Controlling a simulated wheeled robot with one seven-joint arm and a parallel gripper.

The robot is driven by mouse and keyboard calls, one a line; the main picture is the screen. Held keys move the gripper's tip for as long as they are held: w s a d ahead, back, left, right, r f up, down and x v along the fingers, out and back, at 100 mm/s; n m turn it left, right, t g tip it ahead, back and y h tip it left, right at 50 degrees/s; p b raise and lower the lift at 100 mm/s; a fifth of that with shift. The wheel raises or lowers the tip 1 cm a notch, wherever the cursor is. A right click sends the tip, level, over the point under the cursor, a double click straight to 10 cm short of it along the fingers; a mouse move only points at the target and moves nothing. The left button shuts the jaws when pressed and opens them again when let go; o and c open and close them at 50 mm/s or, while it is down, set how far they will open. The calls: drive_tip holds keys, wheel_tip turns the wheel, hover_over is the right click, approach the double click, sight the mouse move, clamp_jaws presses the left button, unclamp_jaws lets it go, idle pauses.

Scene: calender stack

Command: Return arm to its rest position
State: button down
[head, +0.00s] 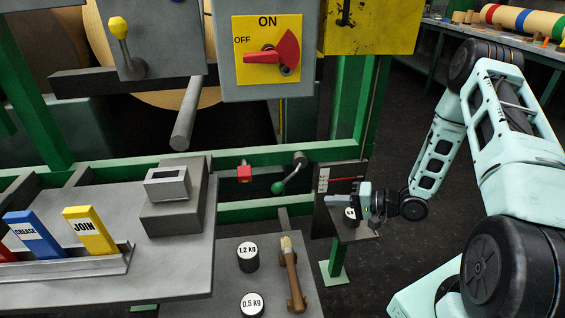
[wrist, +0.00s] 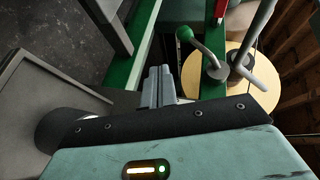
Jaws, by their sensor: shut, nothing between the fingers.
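My gripper (head: 332,199) is shut and empty at the end of my pale green arm, which reaches from the right side of the head view. It is beside a small grey plate stand (head: 328,222) on the machine frame. A black weight with a white label (head: 350,214) shows on that stand, just below the gripper and partly hidden by it. In the wrist view the closed fingers (wrist: 158,86) point forward with nothing between them.
A red rotary switch (head: 272,56) points to OFF. Dark floor is open behind my arm.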

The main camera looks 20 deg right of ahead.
drive_tip(key=w+a+r+n+g+h, duration=0.3)
drive_tip(key=w+a+r+n+h, duration=0.15)
drive_tip(key=a, duration=0.25)
drive_tip(key=s+a+r+n+g+h, duration=0.2)
drive_tip(key=a+r+n+h, duration=0.15)
drive_tip(key=a+r, duration=0.4)
drive_tip(key=s+a+r+n+g+h, duration=0.1)
drive_tip(key=s+a+r+n+g, duration=0.15)
drive_tip(key=s, duration=0.65)
drive_tip(key=s+a+r+n+g, duration=0.15)
drive_tip(key=s+a+r, duration=0.25)
drive_tip(key=s, duration=0.6)
drive_tip(key=s+a+r+n+g+h, duration=0.1)
drive_tip(key=s+a+r+n, duration=0.25)
drive_tip(key=s, duration=0.55)
wheel_tip(320, 180, up, 14)
drive_tip(key=m+p, duration=0.1)
drive_tip(key=p, duration=1.3)
drive_tip(key=shift+w, duration=0.3)
